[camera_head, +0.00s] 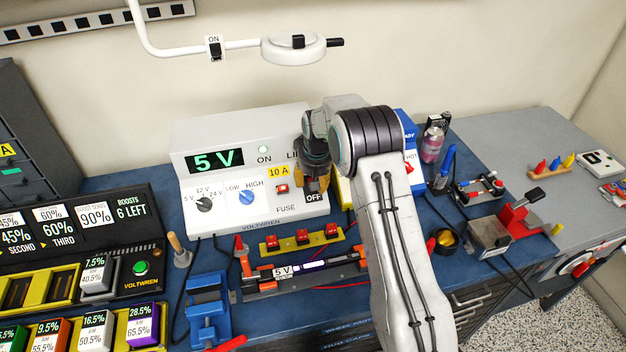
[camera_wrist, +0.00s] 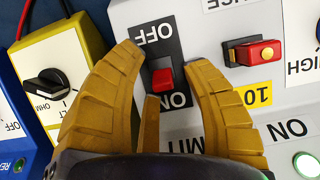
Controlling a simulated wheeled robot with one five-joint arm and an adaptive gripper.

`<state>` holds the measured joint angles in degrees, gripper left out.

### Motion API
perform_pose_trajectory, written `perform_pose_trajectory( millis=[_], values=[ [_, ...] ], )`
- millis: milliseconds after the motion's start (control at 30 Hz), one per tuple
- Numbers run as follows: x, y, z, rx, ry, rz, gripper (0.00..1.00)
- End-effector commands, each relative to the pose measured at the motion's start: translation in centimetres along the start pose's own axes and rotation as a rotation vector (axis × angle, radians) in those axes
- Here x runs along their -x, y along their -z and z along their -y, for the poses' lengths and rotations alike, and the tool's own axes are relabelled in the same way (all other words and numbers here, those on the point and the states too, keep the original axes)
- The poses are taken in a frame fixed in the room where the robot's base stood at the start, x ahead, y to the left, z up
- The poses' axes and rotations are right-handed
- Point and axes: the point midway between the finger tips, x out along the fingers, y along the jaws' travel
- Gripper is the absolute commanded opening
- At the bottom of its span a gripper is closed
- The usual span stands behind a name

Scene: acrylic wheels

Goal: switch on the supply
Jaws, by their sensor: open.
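The supply (camera_head: 222,222) is a white box marked VOLTWREN against the back wall. Its display (camera_head: 215,161) reads 5 V in green, and the lamp (camera_head: 263,149) by the word ON glows green; the lamp also shows in the wrist view (camera_wrist: 307,165). A red rocker switch (camera_wrist: 162,78) sits on a black plate between OFF and ON, upside down in the wrist view. I cannot tell which way the rocker is tilted. My gripper (camera_wrist: 164,57) is open, its yellow fingers on either side of the switch plate. In the head view my gripper (camera_head: 314,184) hides the rocker.
A red fuse holder (camera_wrist: 253,53) is beside the switch. A yellow meter (camera_wrist: 62,70) with a black knob stands close on the other side. Voltage knob (camera_head: 204,205) and LOW/HIGH knob (camera_head: 246,197) are on the supply's front. A fuse strip (camera_head: 302,239) lies before it.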

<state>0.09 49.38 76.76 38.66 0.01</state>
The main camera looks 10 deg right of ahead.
Motion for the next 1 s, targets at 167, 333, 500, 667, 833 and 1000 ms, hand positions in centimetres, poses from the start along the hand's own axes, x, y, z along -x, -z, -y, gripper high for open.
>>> perform_pose_trajectory(
  millis=[167,333,500,667,833,1000],
  values=[
    [0.1,0.0,0.1,0.001,0.0,0.001,0.44],
    [1.3,0.1,0.1,0.001,0.0,-0.001,0.44],
    [4.0,0.1,0.0,0.001,0.0,-0.002,0.44],
    [6.8,0.1,0.0,0.0,0.0,-0.003,0.44],
    [9.3,0.0,0.0,0.0,0.0,-0.002,0.44],
    [11.0,0.1,-0.1,-0.001,0.0,-0.002,0.44]
  ],
)
